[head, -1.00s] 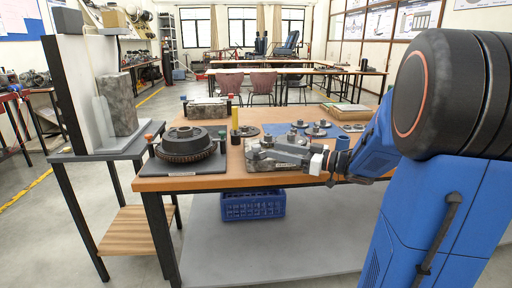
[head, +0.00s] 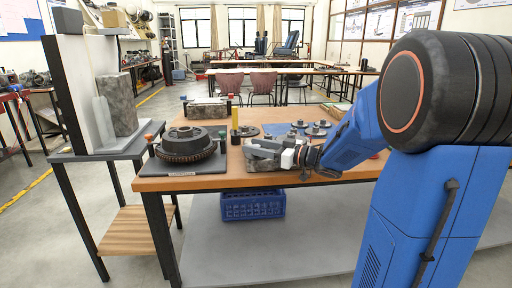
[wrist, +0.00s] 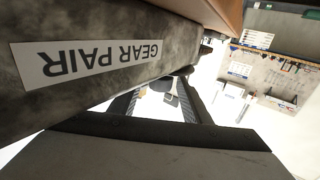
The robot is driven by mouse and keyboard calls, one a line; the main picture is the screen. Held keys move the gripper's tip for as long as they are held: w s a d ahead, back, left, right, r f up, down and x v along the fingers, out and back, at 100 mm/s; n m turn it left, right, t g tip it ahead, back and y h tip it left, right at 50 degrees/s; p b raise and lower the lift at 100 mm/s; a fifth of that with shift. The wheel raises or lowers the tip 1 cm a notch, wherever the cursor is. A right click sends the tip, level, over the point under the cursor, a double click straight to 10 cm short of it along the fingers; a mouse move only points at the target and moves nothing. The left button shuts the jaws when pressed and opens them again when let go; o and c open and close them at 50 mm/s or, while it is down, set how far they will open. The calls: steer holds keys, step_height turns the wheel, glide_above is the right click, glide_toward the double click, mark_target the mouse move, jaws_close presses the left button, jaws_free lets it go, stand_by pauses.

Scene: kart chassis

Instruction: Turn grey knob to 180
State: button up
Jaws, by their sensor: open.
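I cannot pick out a grey knob with certainty in either view. In the head view my gripper (head: 256,150) is low over the front of the wooden table, its jaws pointing left. It is at a mottled grey block (head: 262,166) and hides part of it. In the wrist view the block (wrist: 100,95) fills the upper left, with an upside-down GEAR PAIR label (wrist: 90,62). The two dark fingers (wrist: 158,98) stand apart, with nothing seen between them. I cannot tell whether they touch the block.
A dark gear (head: 188,144) sits on a black plate left of my gripper, with an orange-topped post (head: 148,138). A yellow post (head: 235,118) stands behind. Small metal parts lie on a blue mat (head: 280,128). A blue crate (head: 252,205) is below the table.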

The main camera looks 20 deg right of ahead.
steer(key=shift+c, duration=0.3)
steer(key=c, duration=1)
steer(key=shift+a+m+t+h, duration=0.1)
steer(key=shift+m+t+h, duration=1)
steer(key=shift+h, duration=0.6)
steer(key=shift+m+t+h, duration=0.8)
steer(key=shift+m+h, duration=0.6)
steer(key=shift+h, duration=0.3)
steer(key=shift+m+h, duration=1.45)
steer(key=shift+h, duration=0.8)
steer(key=shift+m+h, duration=1.45)
steer(key=shift+h, duration=0.8)
steer(key=m+g+h, duration=0.2)
steer(key=m+h, duration=0.1)
steer(key=h, duration=0.1)
steer(key=m+g+h, duration=0.2)
steer(key=m+h, duration=0.1)
steer(key=h, duration=0.2)
steer(key=shift+w+m+g, duration=0.1)
steer(key=shift+m+g, duration=0.2)
steer(key=shift+g, duration=0.1)
steer(key=m+g+h, duration=0.2)
steer(key=m+g, duration=0.1)
steer(key=g, duration=0.1)
steer(key=m+g+h, duration=0.2)
steer(key=m+g, duration=0.1)
steer(key=g, duration=0.1)
steer(key=shift+g+h, duration=0.3)
steer(key=shift+r+m+g, duration=0.1)
steer(key=shift+m+g, duration=0.2)
